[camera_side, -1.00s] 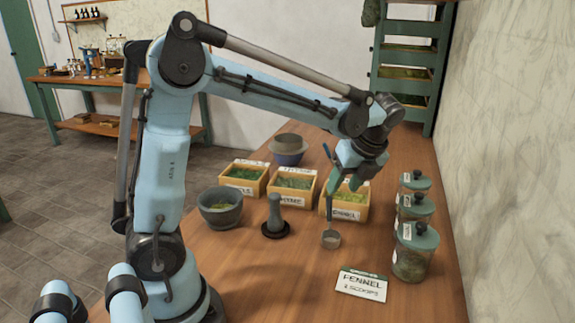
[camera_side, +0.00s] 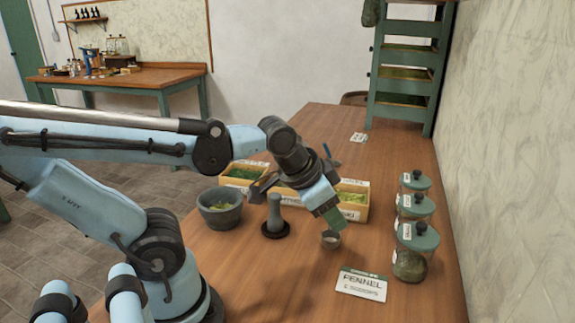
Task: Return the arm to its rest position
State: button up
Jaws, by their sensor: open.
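My gripper (camera_side: 298,203) is open in the middle of the picture. Its arm reaches in low from the left, and its green-tipped finger points down over the table. The metal scoop (camera_side: 331,240) has its cup just below that finger in the picture. The scoop's blue handle tip shows behind my wrist, and the rest of the handle is hidden. I cannot tell whether finger and scoop touch. Nothing is visibly held in the jaws.
Herb boxes are partly hidden; the fennel box (camera_side: 353,212) shows. Lidded jars (camera_side: 413,252) line the right.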

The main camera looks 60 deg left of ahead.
jog(key=shift+s+d+f+n+t, duration=0.15)
jog(key=shift+n+t, duration=0.05)
jog(key=shift+n, duration=0.25)
jog(key=shift+s+d+f+n+t, duration=0.1)
jog(key=shift+s+n+t, duration=0.1)
jog(key=shift+n, duration=0.25)
